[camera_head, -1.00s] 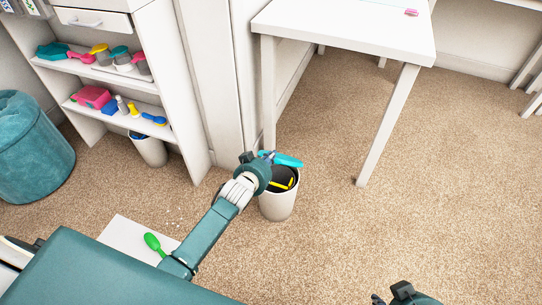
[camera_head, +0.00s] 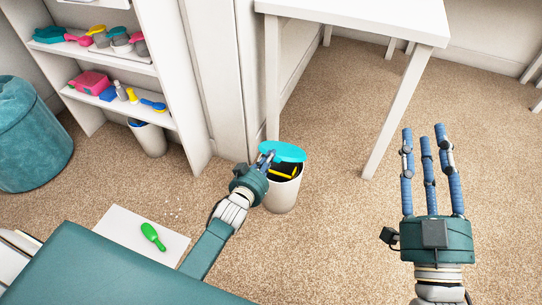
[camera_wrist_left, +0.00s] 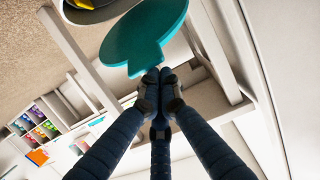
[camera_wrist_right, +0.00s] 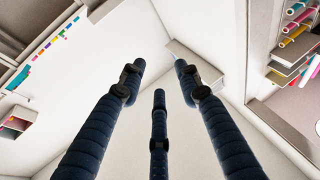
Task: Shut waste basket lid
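The waste basket (camera_head: 282,196) is a white bin on the carpet beside the desk leg, with yellow items inside. Its teal round lid (camera_head: 286,151) is over the back of the rim, and the front of the opening is uncovered. My left gripper (camera_head: 266,158) is at the lid's left side. In the left wrist view the fingertips (camera_wrist_left: 158,82) close together on the tab of the lid (camera_wrist_left: 145,35), beside the bin's rim. My right gripper (camera_head: 430,140) is raised at the right with its fingers spread and empty; its fingers also show apart in its wrist view (camera_wrist_right: 158,85).
A white desk (camera_head: 355,18) stands behind the basket. Shelves (camera_head: 125,58) with colourful items are at the left, with another bin (camera_head: 150,138) beneath. A teal hamper (camera_head: 28,140) stands far left. A green brush (camera_head: 152,236) lies on a white surface. Carpet on the right is clear.

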